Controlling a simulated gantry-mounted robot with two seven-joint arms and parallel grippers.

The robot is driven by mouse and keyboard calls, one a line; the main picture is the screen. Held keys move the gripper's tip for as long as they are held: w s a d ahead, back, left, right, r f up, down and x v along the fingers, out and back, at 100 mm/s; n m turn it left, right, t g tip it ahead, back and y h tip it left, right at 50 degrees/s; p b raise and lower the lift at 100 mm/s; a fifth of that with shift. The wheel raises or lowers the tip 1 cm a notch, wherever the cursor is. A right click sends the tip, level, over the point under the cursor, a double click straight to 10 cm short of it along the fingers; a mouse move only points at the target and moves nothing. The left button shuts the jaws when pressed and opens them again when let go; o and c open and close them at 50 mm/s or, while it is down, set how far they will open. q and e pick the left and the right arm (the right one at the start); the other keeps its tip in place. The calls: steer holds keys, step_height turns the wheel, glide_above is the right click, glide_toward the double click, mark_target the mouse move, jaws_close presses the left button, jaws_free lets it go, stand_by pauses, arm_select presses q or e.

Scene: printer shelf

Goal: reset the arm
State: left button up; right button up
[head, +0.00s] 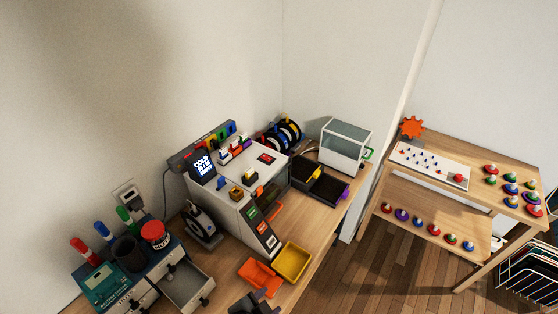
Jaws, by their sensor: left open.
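My left gripper (257,302) shows as a dark shape at the bottom edge of the head view, and most of it and its arm are cut off by the frame. Its jaws are open, and I see nothing held between them. It is just in front of an orange bin (251,273), overlapping it in the picture; I cannot tell whether they touch. My right gripper is not in view.
A yellow bin (292,261) stands right of the orange bin. Behind them is a grey printer (236,201) with a lit screen. An open drawer (188,287) juts out at left. A wooden shelf (430,190) with colourful knobs stands at right, across open floor (385,260).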

arm_select(q)
steer(key=s+a+f+n+g+y+p, duration=0.1)
steer(key=s+a+n+g+y, duration=0.1)
steer(key=s+a+n, duration=0.5)
steer(key=s+a+f+n+g+y, duration=0.2)
steer(key=s+a+n+y, duration=0.1)
steer(key=s+a, duration=0.75)
step_height(320, 180, up, 14)
steer(key=w+a+p, duration=0.1)
steer(key=w+p, duration=0.1)
steer(key=p, duration=1.1)
steer(key=shift+w+f, duration=0.15)
steer(key=shift+f, duration=0.05)
steer(key=shift+a, duration=0.1)
